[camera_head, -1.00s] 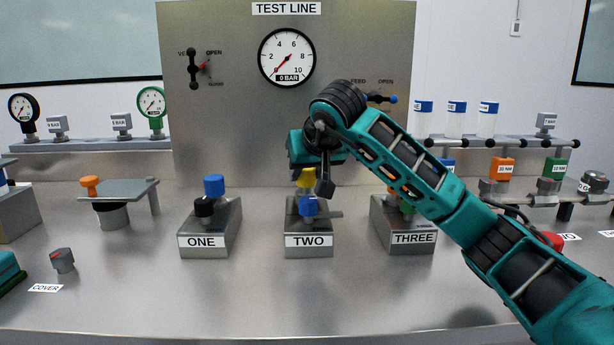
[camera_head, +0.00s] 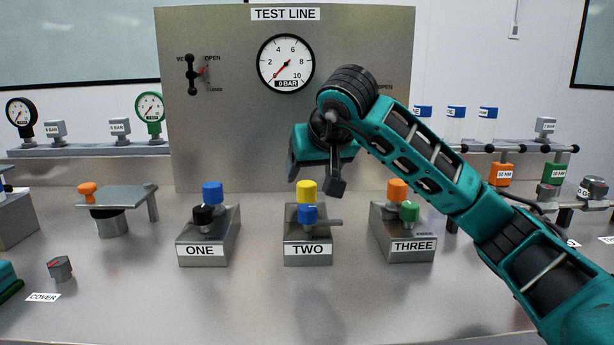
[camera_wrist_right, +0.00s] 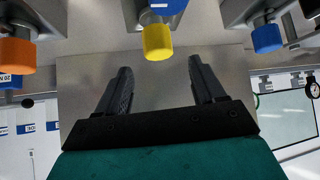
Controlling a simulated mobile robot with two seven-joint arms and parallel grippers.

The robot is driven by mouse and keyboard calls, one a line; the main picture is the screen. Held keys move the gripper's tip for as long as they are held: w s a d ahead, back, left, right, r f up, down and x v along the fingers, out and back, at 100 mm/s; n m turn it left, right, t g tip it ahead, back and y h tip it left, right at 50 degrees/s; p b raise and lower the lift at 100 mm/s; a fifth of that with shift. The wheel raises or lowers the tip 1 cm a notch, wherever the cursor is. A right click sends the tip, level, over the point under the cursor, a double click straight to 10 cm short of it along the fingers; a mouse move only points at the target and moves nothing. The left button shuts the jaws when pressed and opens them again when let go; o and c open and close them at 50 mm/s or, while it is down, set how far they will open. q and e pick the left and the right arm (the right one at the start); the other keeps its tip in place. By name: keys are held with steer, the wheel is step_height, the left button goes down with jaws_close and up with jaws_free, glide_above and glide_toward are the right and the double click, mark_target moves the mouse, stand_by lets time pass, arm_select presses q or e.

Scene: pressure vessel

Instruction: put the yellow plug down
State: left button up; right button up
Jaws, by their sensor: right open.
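The yellow plug (camera_head: 306,190) stands upright on the block labelled TWO (camera_head: 308,250), behind a blue plug (camera_head: 307,214). My right gripper (camera_head: 293,176) is above and just behind the yellow plug in the head view, and apart from it. In the right wrist view the yellow plug (camera_wrist_right: 157,42) lies beyond the two spread fingertips, with nothing between the fingers. The right gripper (camera_wrist_right: 160,75) is open and empty. My left gripper is not clearly seen; only a teal part (camera_head: 8,275) shows at the left edge.
Block ONE (camera_head: 201,251) holds a blue and a black plug on the left. Block THREE (camera_head: 413,247) holds an orange and a green plug on the right. The steel panel (camera_head: 230,120) with a gauge stands behind.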

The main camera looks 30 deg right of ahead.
steer(key=v, duration=0.6)
steer(key=shift+s+p, duration=0.15)
steer(key=shift+p, duration=0.25)
steer(key=shift+a, duration=0.1)
